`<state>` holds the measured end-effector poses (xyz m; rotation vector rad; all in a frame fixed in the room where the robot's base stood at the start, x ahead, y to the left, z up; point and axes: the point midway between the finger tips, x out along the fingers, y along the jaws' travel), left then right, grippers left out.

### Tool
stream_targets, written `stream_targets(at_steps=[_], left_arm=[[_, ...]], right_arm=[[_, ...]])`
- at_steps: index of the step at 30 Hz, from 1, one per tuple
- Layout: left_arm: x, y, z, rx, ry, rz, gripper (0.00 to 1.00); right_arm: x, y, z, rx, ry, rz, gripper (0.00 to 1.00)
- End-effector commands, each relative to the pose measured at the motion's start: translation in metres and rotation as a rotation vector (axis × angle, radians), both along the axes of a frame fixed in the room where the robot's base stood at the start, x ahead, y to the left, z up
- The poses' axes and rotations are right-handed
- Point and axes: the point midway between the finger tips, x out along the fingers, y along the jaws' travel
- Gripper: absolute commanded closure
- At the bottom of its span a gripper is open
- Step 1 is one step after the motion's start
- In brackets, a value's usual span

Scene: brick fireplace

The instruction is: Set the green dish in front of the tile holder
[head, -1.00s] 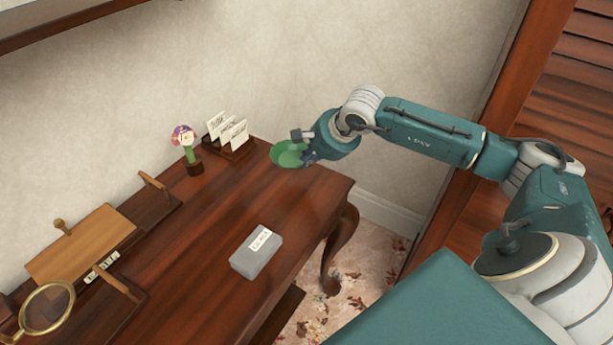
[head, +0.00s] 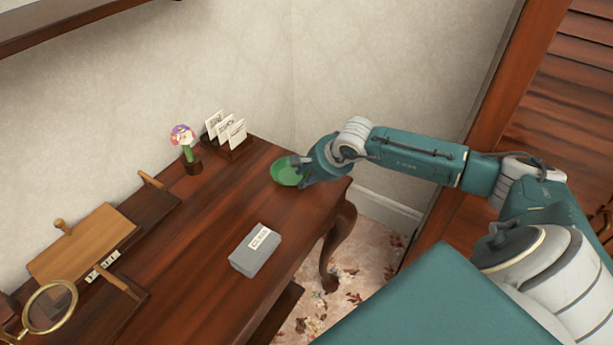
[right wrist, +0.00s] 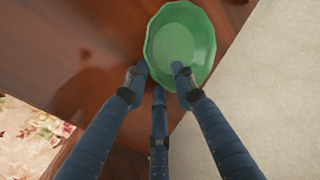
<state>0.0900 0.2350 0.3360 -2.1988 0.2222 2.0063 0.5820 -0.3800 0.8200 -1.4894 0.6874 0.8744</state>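The green dish (head: 285,176) is at the far right end of the wooden desk, low over its top; I cannot tell whether it touches. My right gripper (head: 305,168) is at the dish's right side. In the right wrist view, its fingers (right wrist: 160,80) are closed at the near rim of the dish (right wrist: 180,42), which looks upright. A dark wooden holder (head: 238,153) with several upright white pieces stands at the back, left of and behind the dish. My left gripper is not in view.
A flower in a small pot (head: 192,167) stands left of the holder. A grey labelled box (head: 255,262) lies near the front edge. A wooden stand (head: 80,245) and magnifier (head: 75,290) are at left. Desk top between box and dish is clear.

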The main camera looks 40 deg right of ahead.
Motion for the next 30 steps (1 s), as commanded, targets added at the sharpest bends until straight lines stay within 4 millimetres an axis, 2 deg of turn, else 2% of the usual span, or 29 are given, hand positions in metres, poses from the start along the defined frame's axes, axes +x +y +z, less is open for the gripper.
stream_targets(at_steps=[7,11,24,30], left_arm=[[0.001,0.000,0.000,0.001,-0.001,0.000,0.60],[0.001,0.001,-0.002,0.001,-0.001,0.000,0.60],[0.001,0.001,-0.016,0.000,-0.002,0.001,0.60],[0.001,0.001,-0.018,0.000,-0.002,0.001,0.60]], right_arm=[[-0.001,0.000,0.002,0.000,-0.001,0.000,0.74],[-0.006,-0.002,0.011,-0.002,-0.002,0.001,0.74],[-0.054,-0.009,0.083,-0.004,0.000,0.000,0.74],[-0.064,-0.009,0.099,0.000,-0.001,0.001,0.74]])
